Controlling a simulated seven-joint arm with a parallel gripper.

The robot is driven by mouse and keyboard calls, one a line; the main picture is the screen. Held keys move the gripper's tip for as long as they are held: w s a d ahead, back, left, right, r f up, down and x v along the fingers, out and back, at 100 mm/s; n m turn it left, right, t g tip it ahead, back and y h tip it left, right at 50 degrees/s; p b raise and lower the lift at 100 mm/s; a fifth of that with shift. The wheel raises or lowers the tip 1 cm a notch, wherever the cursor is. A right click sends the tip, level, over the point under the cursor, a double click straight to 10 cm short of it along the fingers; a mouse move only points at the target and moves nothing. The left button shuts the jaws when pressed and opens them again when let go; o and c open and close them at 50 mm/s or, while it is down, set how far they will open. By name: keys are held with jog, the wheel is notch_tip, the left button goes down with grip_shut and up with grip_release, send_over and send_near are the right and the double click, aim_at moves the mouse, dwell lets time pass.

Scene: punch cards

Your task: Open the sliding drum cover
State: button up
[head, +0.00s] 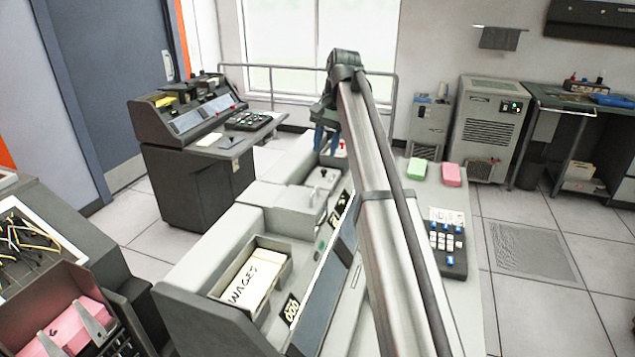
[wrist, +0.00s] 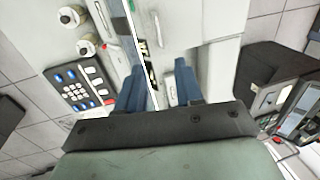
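The pale grey card machine (head: 185,262) runs across the middle of the head view. A raised pale block (head: 283,204) and a panel with a small knob (head: 323,173) sit on its top. I cannot tell for sure which part is the sliding drum cover. My gripper (head: 327,138) is over the machine's far end, partly hidden by my arm. In the wrist view my gripper (wrist: 158,88) has its two blue fingers apart, with a pale panel edge and a dark labelled strip (wrist: 147,65) seen between them. It holds nothing that I can see.
A tray of cards marked WAGES (head: 252,283) lies in the machine's near end. A keypad (head: 447,245), a green block (head: 416,169) and a pink block (head: 451,174) are on the right-hand top. A dark console (head: 195,170) stands behind left. Floor is clear at right.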

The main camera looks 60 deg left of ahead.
aim_at(316, 188)
jog(key=f, duration=0.4)
jog(key=s+a+f, duration=0.1)
jog(key=f, duration=0.6)
jog(key=shift+s+a+f, duration=0.25)
jog(key=shift+a+f, duration=0.05)
jog(key=shift+f, duration=0.05)
grip_shut()
dwell(1.0)
